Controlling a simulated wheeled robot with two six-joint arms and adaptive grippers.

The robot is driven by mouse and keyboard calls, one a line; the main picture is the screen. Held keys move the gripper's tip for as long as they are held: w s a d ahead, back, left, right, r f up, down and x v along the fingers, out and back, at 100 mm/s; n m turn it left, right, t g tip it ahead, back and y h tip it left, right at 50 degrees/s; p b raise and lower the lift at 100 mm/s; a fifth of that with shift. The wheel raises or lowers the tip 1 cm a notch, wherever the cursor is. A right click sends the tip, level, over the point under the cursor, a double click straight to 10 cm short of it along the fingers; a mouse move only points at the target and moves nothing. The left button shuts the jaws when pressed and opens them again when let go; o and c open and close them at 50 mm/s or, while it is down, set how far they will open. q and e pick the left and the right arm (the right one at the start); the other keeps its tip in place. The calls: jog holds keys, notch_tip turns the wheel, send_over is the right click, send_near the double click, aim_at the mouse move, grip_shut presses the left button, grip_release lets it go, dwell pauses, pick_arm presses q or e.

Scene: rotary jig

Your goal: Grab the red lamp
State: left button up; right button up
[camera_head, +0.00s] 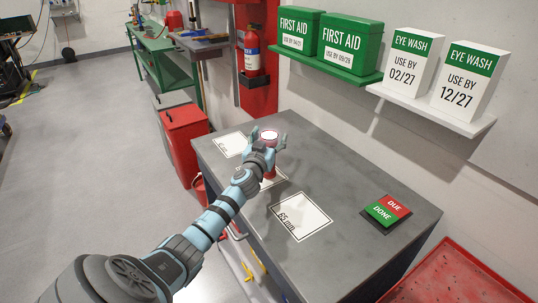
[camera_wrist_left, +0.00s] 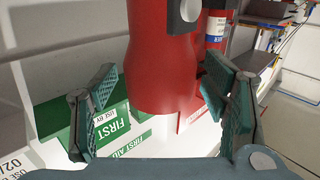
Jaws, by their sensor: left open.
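The red lamp (camera_head: 269,135) stands on the grey workbench, its pale round top showing between my fingers and some red showing below them. In the left wrist view the red lamp (camera_wrist_left: 163,70) fills the middle as a large red body with a grey round part near the top edge. My left gripper (camera_head: 268,139) is open at the lamp. In the wrist view its fingers (camera_wrist_left: 163,108) are spread, one on each side of the red body. A gap shows on the left; contact on the right cannot be told. My right gripper is not in view.
The grey workbench (camera_head: 345,175) carries white marked cards, one reading 65 mm (camera_head: 300,216), and a DUE/DONE block (camera_head: 387,212). Wall shelves hold FIRST AID boxes (camera_head: 340,43) and EYE WASH boxes (camera_head: 470,80). A red bin (camera_head: 185,143) stands beyond the bench's left end.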

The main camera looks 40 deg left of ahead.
pick_arm(q)
grip_shut()
dwell(0.3)
